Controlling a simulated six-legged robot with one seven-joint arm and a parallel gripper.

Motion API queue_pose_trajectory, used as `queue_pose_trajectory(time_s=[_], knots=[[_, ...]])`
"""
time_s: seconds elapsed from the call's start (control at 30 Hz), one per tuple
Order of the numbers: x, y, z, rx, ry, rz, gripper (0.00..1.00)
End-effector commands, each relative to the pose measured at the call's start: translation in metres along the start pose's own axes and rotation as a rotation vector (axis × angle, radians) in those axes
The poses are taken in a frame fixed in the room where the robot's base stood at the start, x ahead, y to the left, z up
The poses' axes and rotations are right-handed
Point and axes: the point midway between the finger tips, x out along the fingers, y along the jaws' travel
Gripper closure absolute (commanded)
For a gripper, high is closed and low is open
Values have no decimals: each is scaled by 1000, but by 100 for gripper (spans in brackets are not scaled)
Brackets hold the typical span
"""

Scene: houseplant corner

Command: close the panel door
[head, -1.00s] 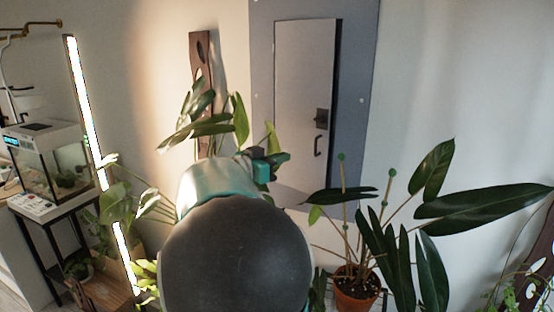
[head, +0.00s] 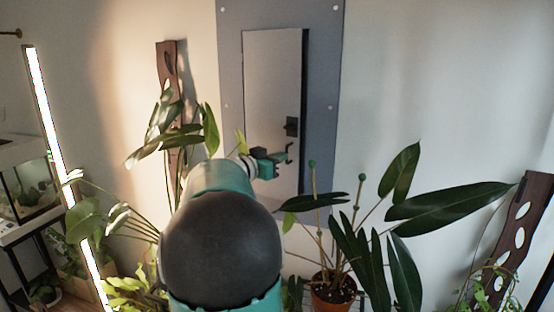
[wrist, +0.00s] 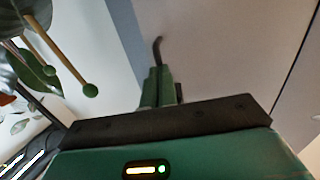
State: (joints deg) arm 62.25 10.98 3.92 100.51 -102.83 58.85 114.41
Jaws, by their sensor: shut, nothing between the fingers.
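The panel door (head: 272,80) is a tall pale grey leaf on a blue-grey board (head: 232,70) against the wall. A dark strip runs down its right edge, so it looks slightly ajar; how far I cannot tell. A dark lock plate (head: 291,126) sits near that edge, with a curved dark handle below it, partly hidden by my gripper (head: 284,158). My gripper is shut and empty, in front of the door's lower part. In the wrist view, the handle (wrist: 158,47) rises just beyond the green fingertips (wrist: 158,76); whether they touch it I cannot tell.
A potted plant (head: 334,288) with long dark leaves stands right of my arm. Another leafy plant (head: 165,135) and a brown wooden plank (head: 167,62) are at the left. A lit tube lamp (head: 60,160) and a glass tank (head: 30,190) stand farther left.

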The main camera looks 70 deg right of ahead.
Motion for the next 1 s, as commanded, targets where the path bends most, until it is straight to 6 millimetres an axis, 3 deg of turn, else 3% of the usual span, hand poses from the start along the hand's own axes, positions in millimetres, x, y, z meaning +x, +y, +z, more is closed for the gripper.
queue_pose_trajectory(time_s=[0.5,0.87,1.0], knots=[[50,1,0,-3,-1,-98,100],[53,2,-2,-2,2,-96,100],[46,2,-2,-2,2,-97,100]])
